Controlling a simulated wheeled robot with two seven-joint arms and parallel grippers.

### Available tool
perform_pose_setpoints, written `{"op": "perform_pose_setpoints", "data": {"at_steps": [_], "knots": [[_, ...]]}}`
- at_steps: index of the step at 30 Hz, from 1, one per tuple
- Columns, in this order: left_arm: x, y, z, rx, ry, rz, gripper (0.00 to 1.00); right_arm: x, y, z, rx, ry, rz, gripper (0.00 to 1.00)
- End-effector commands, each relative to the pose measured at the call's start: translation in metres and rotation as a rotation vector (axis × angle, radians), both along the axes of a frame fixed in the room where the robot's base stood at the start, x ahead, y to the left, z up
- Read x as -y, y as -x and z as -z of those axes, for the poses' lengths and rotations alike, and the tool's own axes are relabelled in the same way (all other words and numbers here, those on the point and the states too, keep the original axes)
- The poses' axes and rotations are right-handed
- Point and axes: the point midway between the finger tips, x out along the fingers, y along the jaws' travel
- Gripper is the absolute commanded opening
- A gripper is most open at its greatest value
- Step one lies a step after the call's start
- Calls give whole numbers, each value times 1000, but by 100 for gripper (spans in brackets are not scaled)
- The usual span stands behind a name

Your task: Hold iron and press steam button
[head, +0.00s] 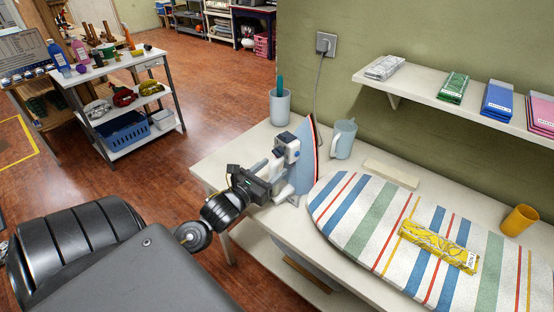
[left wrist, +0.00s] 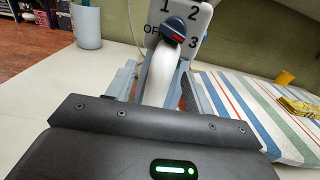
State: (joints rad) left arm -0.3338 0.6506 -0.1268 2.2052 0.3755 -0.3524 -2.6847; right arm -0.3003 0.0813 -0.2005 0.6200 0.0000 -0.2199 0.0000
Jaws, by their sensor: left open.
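The iron (head: 308,170) stands upright on its heel on the white table, its blue soleplate edged in red turned away from my arm. My left gripper (head: 278,182) is at its handle side. In the left wrist view, the iron's white handle (left wrist: 160,78) runs between the two open fingers, with no clear grip on it. A dark dial (left wrist: 174,29) with a red mark sits above the handle on a white face marked OFF, 1, 2, 3. I cannot make out a separate steam button. My right gripper is not in view.
A striped ironing board (head: 400,235) with a yellow folded cloth (head: 438,246) lies right of the iron. A grey cup (head: 280,107), a pale mug (head: 343,138) and a yellow cup (head: 520,218) stand on the table (head: 235,150). A shelf (head: 440,98) hangs above.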

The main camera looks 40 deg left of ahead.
Motion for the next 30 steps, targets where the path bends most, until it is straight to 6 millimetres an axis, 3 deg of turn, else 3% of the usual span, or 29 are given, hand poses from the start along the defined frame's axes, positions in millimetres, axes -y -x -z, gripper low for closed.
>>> {"op": "perform_pose_setpoints", "data": {"at_steps": [7,19,30], "knots": [[-1,-30,-1,1,1,-1,52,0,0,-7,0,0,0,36],[-1,-37,0,0,2,0,52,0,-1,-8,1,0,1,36],[-1,-37,0,-1,2,0,5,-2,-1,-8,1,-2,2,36]]}}
